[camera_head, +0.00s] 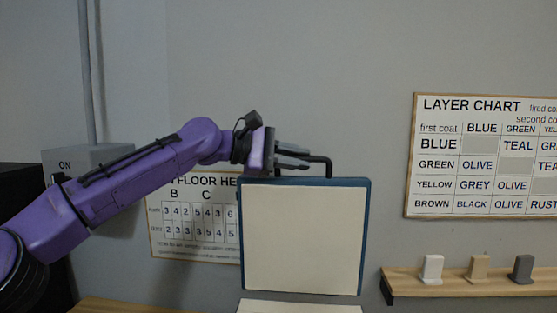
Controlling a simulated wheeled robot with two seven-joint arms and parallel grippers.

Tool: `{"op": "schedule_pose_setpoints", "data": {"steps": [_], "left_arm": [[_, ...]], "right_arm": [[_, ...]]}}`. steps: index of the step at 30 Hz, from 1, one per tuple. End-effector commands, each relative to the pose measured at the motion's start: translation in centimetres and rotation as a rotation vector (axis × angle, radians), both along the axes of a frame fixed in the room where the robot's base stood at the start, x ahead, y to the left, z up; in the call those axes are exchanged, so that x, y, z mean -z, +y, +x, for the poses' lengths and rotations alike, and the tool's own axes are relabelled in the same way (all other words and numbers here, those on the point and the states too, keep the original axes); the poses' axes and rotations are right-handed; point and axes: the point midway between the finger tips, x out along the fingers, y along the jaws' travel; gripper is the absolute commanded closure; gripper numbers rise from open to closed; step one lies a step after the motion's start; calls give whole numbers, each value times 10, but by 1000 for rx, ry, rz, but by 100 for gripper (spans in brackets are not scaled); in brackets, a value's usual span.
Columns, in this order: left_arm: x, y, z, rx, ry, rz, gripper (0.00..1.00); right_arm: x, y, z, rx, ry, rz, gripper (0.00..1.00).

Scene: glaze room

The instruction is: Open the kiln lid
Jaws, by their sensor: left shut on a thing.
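The kiln lid (303,236) stands raised, near upright, in the middle of the view. It has a cream inner face and a blue rim. A dark bar handle (328,168) juts from its top edge. My left gripper (300,158) is shut on the handle at the top of the lid, with the purple arm reaching in from the left. A cream strip at the bottom edge, below the lid, is cut off by the frame. My right gripper is not in view.
A grey ON box (90,163) with a conduit is on the wall at left. A chart (195,240) hangs behind the arm, partly covered. A layer chart (485,157) hangs at right, above a wooden shelf (450,284) with several small blocks. The wall space between lid and layer chart is clear.

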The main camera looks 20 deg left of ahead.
Motion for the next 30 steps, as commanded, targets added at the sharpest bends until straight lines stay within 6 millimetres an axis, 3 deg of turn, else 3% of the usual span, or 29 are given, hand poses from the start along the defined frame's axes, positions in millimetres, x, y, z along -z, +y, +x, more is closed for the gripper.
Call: {"op": "schedule_pose_setpoints", "data": {"steps": [5, 6, 7, 20, 30], "left_arm": [[2, 0, 0, 2, 4, 1, 100], [2, 0, 0, 1, 4, 2, 68], [2, 0, 0, 1, 4, 2, 60], [0, 8, -4, -4, 1, -1, 60], [-15, 67, -48, -4, 0, -2, 60]], "right_arm": [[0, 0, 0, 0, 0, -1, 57], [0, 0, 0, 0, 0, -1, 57], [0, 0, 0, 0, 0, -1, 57], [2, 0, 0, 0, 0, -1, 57], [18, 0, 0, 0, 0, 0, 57]]}}
